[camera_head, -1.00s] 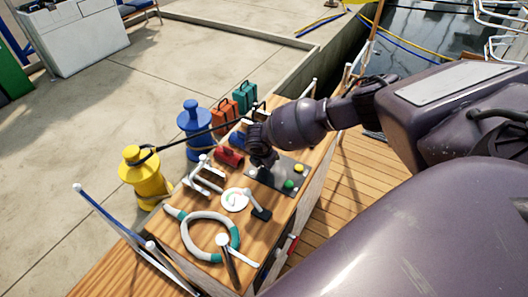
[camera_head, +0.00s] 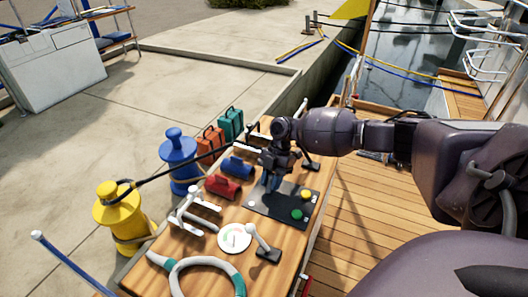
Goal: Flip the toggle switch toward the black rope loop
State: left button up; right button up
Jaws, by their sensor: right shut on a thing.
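My right gripper (camera_head: 272,181) points down at the far left part of the dark control panel (camera_head: 272,207) on the wooden console. It is shut on what appears to be the toggle switch, which its fingers mostly hide; I cannot tell which way the switch leans. A black rope (camera_head: 158,174) runs from the yellow bollard (camera_head: 122,218), where it loops around the top, past the blue bollard (camera_head: 179,160) toward the console. My left gripper is not in view.
On the panel are a yellow button (camera_head: 306,194) and a green button (camera_head: 296,214). Close by are a white gauge (camera_head: 234,238), a lever with a black base (camera_head: 267,255), a red cylinder (camera_head: 221,186) and a blue one (camera_head: 237,167). A life ring (camera_head: 205,264) lies in front.

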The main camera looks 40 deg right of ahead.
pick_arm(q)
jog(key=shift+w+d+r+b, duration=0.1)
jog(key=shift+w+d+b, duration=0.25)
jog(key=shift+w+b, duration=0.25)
pick_arm(e)
jog(key=shift+d+f+g+y, duration=0.2)
jog(key=shift+d+g+y, duration=0.1)
jog(key=shift+y, duration=0.5)
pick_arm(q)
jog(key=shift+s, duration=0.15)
pick_arm(e)
jog(key=shift+a, duration=0.1)
jog(key=o, duration=0.9)
jog(key=shift+w, duration=0.1)
